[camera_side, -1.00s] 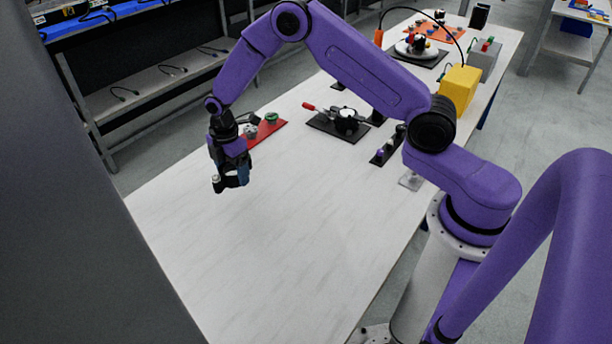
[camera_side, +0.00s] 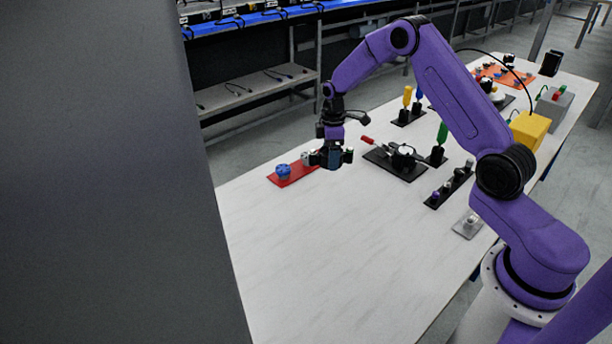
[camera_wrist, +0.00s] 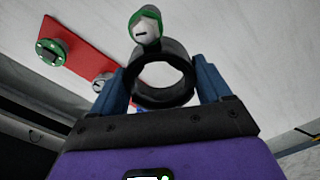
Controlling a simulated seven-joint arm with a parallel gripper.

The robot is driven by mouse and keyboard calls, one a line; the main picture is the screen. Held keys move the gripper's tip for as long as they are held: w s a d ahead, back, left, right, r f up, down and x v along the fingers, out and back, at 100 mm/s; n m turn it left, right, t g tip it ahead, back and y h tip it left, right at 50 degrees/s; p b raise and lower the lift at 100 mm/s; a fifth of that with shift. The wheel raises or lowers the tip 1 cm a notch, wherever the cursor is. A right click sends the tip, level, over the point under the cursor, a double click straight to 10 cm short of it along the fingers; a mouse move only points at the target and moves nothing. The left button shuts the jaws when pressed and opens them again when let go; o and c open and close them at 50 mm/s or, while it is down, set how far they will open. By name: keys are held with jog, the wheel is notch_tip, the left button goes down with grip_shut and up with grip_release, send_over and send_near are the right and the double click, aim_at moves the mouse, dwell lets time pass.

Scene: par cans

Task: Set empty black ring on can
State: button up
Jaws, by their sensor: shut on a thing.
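My gripper (camera_side: 332,158) is shut on a black ring (camera_wrist: 138,90), which the wrist view shows between my two blue fingers. The ring's opening is empty, with white surface showing through it. A white piece with a green rim (camera_wrist: 148,25) appears at the ring's far edge; I cannot tell whether it is joined to the ring. A red board (camera_side: 290,181) lies beside my gripper, to its left in the side view. It bears a blue-topped can (camera_side: 283,170) and a pale can (camera_side: 307,158). The wrist view also shows a green-rimmed can (camera_wrist: 52,52) on it.
A black board (camera_side: 393,165) with a red-handled device lies to the right. Yellow- and green-handled tools (camera_side: 442,133) stand in dark holders nearby. A yellow box (camera_side: 529,130) stands farther right. The front of the white table (camera_side: 330,250) is clear.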

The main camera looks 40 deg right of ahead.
jog(key=s+d+r+m, duration=0.1)
jog(key=s+d+m, duration=0.15)
jog(key=d, duration=0.45)
jog(key=s+d+r+m, duration=0.1)
jog(key=d+r+m, duration=0.15)
jog(key=d, duration=0.55)
jog(key=m, duration=0.6)
send_near(406, 150)
jog(key=shift+s+a, duration=0.1)
jog(key=shift+f, duration=3.1)
jog(key=shift+f, duration=0.2)
jog(key=o, duration=0.7)
jog(key=shift+c, duration=0.2)
jog(key=shift+o, duration=1.3)
